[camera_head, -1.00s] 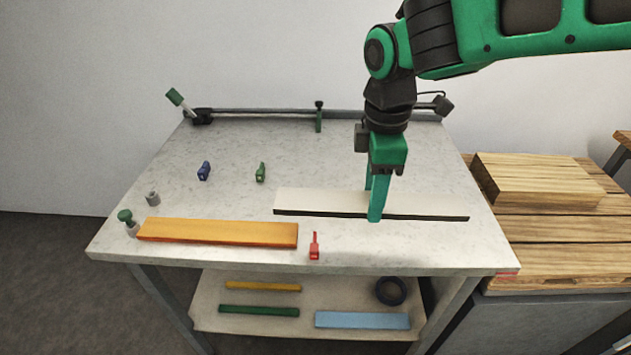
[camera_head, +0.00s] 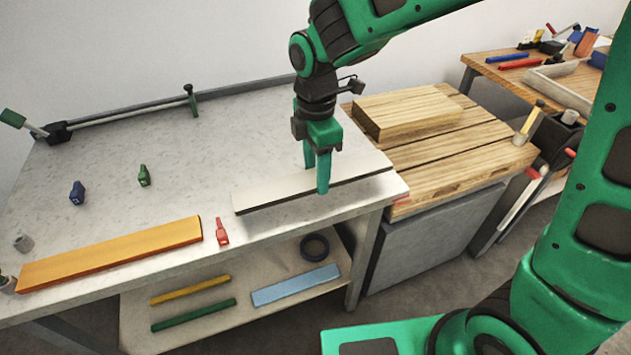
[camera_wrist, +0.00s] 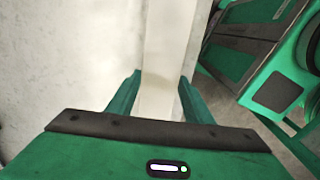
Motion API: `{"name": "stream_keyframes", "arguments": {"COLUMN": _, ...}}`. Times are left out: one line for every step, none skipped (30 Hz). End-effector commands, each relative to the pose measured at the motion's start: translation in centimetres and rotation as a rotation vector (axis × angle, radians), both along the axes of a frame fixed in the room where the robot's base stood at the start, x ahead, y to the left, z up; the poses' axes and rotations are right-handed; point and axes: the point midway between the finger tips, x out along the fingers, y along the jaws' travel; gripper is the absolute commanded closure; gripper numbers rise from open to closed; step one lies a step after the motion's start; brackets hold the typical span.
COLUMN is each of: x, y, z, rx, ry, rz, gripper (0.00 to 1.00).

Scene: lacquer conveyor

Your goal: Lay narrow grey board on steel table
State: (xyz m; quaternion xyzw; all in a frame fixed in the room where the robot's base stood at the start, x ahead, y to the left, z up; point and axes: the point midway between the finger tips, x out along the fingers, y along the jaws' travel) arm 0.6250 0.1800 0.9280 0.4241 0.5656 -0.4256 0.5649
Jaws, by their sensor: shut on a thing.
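The narrow grey board (camera_head: 270,188) is pale on top with a dark long edge. It is level, over the front right part of the pale speckled table (camera_head: 120,195), which I take as the steel table. Its right end reaches about the table's right edge. I cannot tell whether it touches the top or is just above it. My gripper (camera_head: 316,178) points down and is shut on the board near its middle. In the wrist view the board (camera_wrist: 165,55) runs away between the green fingers of my gripper (camera_wrist: 160,100).
An orange board (camera_head: 115,252), a red clamp (camera_head: 222,232), a green clamp (camera_head: 144,176) and a blue clamp (camera_head: 77,193) are on the table. A lower shelf (camera_head: 190,315) holds strips and a dark ring (camera_head: 315,246). A wooden bench (camera_head: 450,150) adjoins at right.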

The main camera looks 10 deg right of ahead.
Motion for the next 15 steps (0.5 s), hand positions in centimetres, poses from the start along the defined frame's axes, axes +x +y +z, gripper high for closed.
{"name": "stream_keyframes", "arguments": {"x": 0.0, "y": -0.1, "z": -0.3, "rx": 0.000, "ry": 0.001, "rz": 0.000, "gripper": 0.83}}
{"name": "stream_keyframes", "arguments": {"x": 0.0, "y": -0.1, "z": -0.5, "rx": 0.000, "ry": 0.001, "rz": 0.001, "gripper": 0.83}}
{"name": "stream_keyframes", "arguments": {"x": 0.0, "y": -0.1, "z": -1.1, "rx": -0.001, "ry": 0.002, "rz": 0.001, "gripper": 0.83}}
{"name": "stream_keyframes", "arguments": {"x": 0.0, "y": -0.1, "z": -1.5, "rx": -0.002, "ry": 0.004, "rz": 0.001, "gripper": 0.83}}
{"name": "stream_keyframes", "arguments": {"x": 0.0, "y": -0.1, "z": -2.0, "rx": -0.002, "ry": 0.005, "rz": 0.001, "gripper": 0.83}}
{"name": "stream_keyframes", "arguments": {"x": 0.0, "y": -0.1, "z": -2.5, "rx": -0.001, "ry": 0.003, "rz": 0.001, "gripper": 0.83}}
{"name": "stream_keyframes", "arguments": {"x": 0.0, "y": -0.1, "z": -2.9, "rx": -0.001, "ry": 0.003, "rz": 0.001, "gripper": 0.83}}
{"name": "stream_keyframes", "arguments": {"x": 0.0, "y": -0.1, "z": -3.3, "rx": -0.001, "ry": 0.002, "rz": 0.001, "gripper": 0.83}}
{"name": "stream_keyframes", "arguments": {"x": 0.0, "y": -0.1, "z": -3.6, "rx": -0.001, "ry": 0.002, "rz": 0.000, "gripper": 0.83}}
{"name": "stream_keyframes", "arguments": {"x": 0.0, "y": -0.1, "z": -3.8, "rx": -0.001, "ry": 0.002, "rz": 0.000, "gripper": 0.83}}
{"name": "stream_keyframes", "arguments": {"x": 0.0, "y": -0.1, "z": -4.0, "rx": -0.001, "ry": 0.002, "rz": 0.000, "gripper": 0.83}}
{"name": "stream_keyframes", "arguments": {"x": 0.0, "y": -0.1, "z": -4.1, "rx": 0.000, "ry": 0.001, "rz": 0.000, "gripper": 0.83}}
{"name": "stream_keyframes", "arguments": {"x": 0.0, "y": -0.1, "z": -4.1, "rx": 0.000, "ry": 0.000, "rz": 0.000, "gripper": 0.83}}
{"name": "stream_keyframes", "arguments": {"x": 0.0, "y": -0.1, "z": -4.1, "rx": 0.000, "ry": 0.000, "rz": 0.000, "gripper": 0.83}}
{"name": "stream_keyframes", "arguments": {"x": 0.0, "y": -0.1, "z": -4.1, "rx": 0.000, "ry": 0.000, "rz": 0.000, "gripper": 0.83}}
